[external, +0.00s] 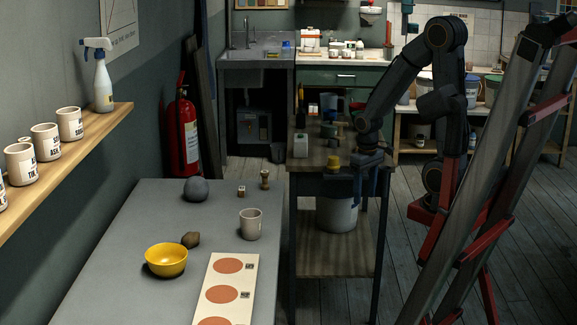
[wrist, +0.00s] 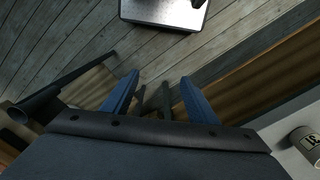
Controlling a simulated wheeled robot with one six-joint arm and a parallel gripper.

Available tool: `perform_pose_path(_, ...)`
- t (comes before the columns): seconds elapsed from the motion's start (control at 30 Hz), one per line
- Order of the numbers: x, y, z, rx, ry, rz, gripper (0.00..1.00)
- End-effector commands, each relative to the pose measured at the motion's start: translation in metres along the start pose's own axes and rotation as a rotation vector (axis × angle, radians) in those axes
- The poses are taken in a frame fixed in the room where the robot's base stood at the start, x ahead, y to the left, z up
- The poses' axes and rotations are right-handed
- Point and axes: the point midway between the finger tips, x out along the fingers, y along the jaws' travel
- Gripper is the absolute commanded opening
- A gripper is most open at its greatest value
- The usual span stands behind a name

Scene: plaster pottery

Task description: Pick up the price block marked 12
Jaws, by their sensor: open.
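A small pale block (external: 241,190) with a dark mark sits toward the far end of the grey table; its mark is too small to read. A small brown spool-shaped thing (external: 265,180) stands just right of and behind it. My gripper (external: 354,184) is beside the dark wooden cart, well to the right of the block and apart from it. In the wrist view my gripper (wrist: 151,92) shows two blue fingers spread wide with nothing between them, above floorboards. I cannot make out the block in the wrist view.
The grey table (external: 130,215) also holds a dark round ball (external: 196,189), a grey cup (external: 250,224), a yellow bowl (external: 166,260), a brown lump (external: 190,239) and a board with orange discs (external: 207,305). The cart (external: 315,270) stands between table and arm. A red ladder (external: 500,160) is at right.

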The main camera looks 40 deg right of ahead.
Motion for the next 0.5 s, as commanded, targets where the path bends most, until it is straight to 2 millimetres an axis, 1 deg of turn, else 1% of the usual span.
perform_pose_path(0.07, -0.006, -0.005, -0.020, -0.030, 0.000, 0.000, 0.53)
perform_pose_path(0.17, -0.017, -0.017, -0.063, -0.100, 0.000, 0.000, 0.53)
perform_pose_path(0.2, -0.022, -0.024, -0.085, -0.136, 0.000, 0.000, 0.53)
perform_pose_path(0.27, -0.029, -0.037, -0.119, -0.195, -0.001, 0.000, 0.53)
perform_pose_path(0.3, -0.034, -0.046, -0.141, -0.234, -0.002, 0.001, 0.53)
perform_pose_path(0.37, -0.039, -0.061, -0.172, -0.293, -0.003, 0.001, 0.53)
perform_pose_path(0.4, -0.043, -0.073, -0.192, -0.332, -0.003, 0.001, 0.53)
perform_pose_path(0.47, -0.046, -0.090, -0.221, -0.391, -0.004, 0.001, 0.53)
perform_pose_path(0.5, -0.049, -0.103, -0.239, -0.430, -0.004, 0.001, 0.53)
